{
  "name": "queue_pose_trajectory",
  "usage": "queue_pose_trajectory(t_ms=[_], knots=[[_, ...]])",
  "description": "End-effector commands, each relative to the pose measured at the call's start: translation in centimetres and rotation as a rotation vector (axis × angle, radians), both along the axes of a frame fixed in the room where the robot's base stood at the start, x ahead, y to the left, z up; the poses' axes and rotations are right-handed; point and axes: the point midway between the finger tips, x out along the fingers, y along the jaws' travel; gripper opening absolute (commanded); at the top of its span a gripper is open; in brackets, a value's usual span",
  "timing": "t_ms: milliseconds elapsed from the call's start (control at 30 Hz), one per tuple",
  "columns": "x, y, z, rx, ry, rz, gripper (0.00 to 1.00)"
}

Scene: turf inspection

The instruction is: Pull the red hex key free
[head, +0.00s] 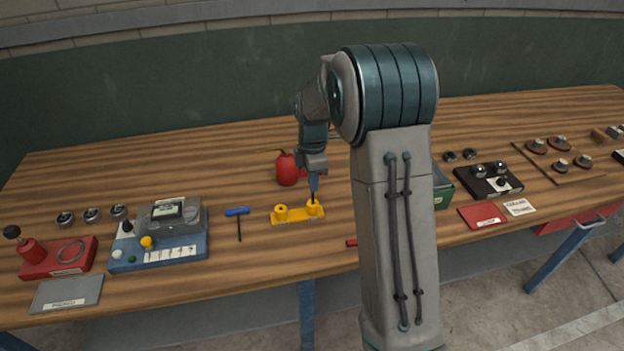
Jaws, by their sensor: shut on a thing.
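My gripper (313,186) points down over the right post of a yellow holder (291,217) in the head view. It is shut on the hex key, whose thin dark shaft (313,200) shows upright at that post. The key's handle is hidden by the jaws, so its colour is not clear. The shaft still appears to be in the holder. A T-handled blue hex key (238,212) lies on the table left of the holder. A small red piece (351,243) lies near the front edge, mostly hidden behind my arm.
A red can (286,170) stands just behind the holder. A blue and grey device (160,240) and a red device (58,256) are at the left. A black box with knobs (488,181) is at the right. Bare wood (250,255) lies in front of the holder.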

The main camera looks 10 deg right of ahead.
Motion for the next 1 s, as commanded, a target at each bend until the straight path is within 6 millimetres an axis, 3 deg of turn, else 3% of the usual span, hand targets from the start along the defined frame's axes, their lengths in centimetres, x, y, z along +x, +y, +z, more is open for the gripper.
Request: queue_pose_trajectory(t_ms=[467, 1000], knots=[[0.0, 0.0, 0.5, 0.0, -0.001, 0.0, 0.0], [0.0, 0.0, 4.7, 0.001, -0.002, 0.0, 0.0]])
